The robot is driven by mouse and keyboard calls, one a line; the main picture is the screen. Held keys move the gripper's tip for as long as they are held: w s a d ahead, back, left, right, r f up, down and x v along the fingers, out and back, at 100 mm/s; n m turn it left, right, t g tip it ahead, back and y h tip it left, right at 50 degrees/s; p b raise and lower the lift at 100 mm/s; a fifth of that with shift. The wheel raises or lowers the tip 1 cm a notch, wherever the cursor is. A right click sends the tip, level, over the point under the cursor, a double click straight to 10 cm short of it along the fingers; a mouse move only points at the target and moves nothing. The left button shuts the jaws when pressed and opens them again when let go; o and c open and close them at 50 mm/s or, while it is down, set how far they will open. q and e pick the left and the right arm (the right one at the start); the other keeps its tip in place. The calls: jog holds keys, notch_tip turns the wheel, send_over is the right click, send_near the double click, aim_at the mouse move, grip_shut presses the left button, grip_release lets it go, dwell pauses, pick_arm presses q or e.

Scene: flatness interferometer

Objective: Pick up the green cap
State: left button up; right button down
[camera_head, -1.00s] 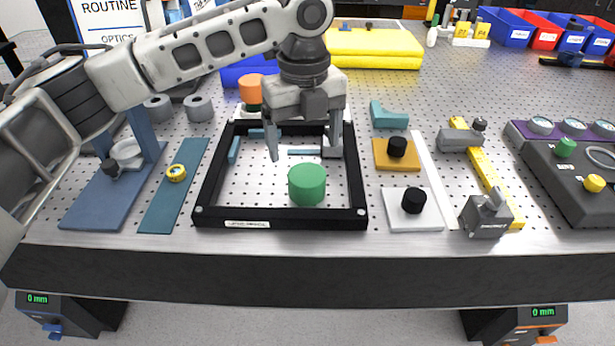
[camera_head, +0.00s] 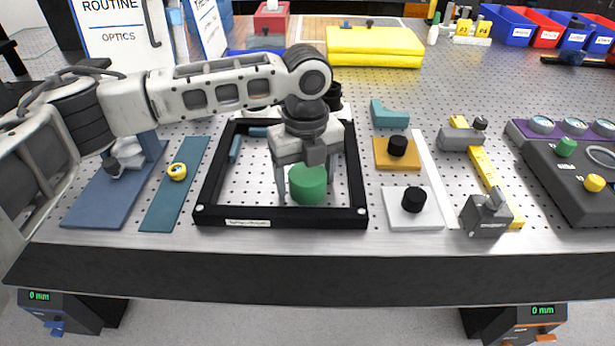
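The green cap (camera_head: 308,185) is a short green cylinder inside the black square frame (camera_head: 280,217) on the perforated table. My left gripper (camera_head: 306,192) points down over the cap from behind. Its two fingers are spread, one at the left of the cap and one at the right, with the cap between them. Small gaps seem to show beside the cap; whether a finger touches it is hard to tell. The gripper's palm is just above the cap and hides its back edge. My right gripper is not in view.
An orange plate (camera_head: 381,158) and a white plate (camera_head: 398,221), each with a black knob, lie right of the frame. A teal strip (camera_head: 161,208) with a yellow ring lies left. A grey control box (camera_head: 556,172) stands far right. Yellow blocks (camera_head: 372,60) sit behind.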

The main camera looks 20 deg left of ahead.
pick_arm(q)
jog(key=c, duration=0.6)
jog(key=shift+c, duration=0.2)
jog(key=shift+r, duration=0.1)
